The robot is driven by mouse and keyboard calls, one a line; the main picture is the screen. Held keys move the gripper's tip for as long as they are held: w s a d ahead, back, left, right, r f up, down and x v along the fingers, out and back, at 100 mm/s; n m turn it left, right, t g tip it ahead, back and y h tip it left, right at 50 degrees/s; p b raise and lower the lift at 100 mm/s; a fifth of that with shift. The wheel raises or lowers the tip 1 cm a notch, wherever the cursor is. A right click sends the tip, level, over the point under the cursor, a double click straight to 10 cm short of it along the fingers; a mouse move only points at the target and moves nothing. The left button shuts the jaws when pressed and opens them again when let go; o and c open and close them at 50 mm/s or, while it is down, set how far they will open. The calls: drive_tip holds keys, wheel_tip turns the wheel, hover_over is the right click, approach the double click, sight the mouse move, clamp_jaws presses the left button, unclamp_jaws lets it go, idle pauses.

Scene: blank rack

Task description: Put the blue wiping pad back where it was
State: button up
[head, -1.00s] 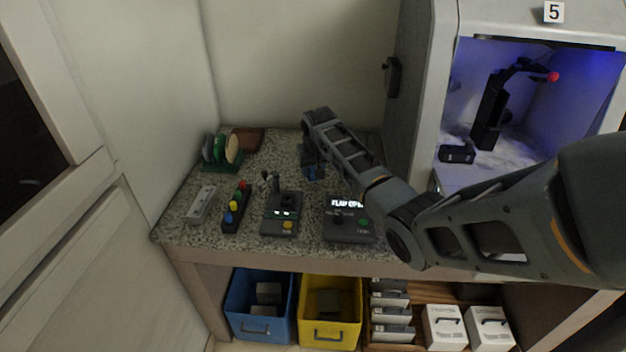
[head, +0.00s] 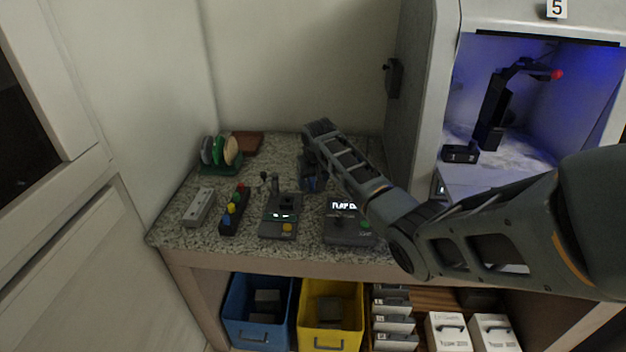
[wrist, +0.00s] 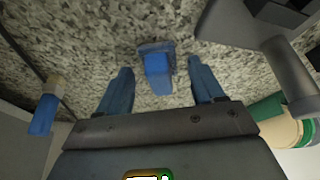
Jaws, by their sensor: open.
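The blue wiping pad (wrist: 157,72) shows in the wrist view as a small blue block on the speckled countertop. My gripper (wrist: 160,68) is open, with one blue-grey finger on each side of the pad and visible gaps between. The pad is not gripped. In the head view my gripper (head: 312,182) is low over the middle of the counter, behind the small dark devices. The arm and gripper hide the pad there, and I cannot tell pad from fingers.
The granite counter (head: 180,235) holds a disc rack (head: 221,152), a coloured-button strip (head: 235,210), a dark device (head: 282,217) and a display box (head: 347,222). A lit cabinet (head: 424,110) stands right. Blue (head: 262,334) and yellow (head: 331,339) bins sit below.

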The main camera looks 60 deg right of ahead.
drive_tip(key=shift+r, duration=0.25)
drive_tip(key=v, duration=1.1)
drive_tip(key=shift+a+r, duration=0.15)
drive_tip(key=shift+r, duration=0.2)
drive_tip(key=shift+s, duration=0.1)
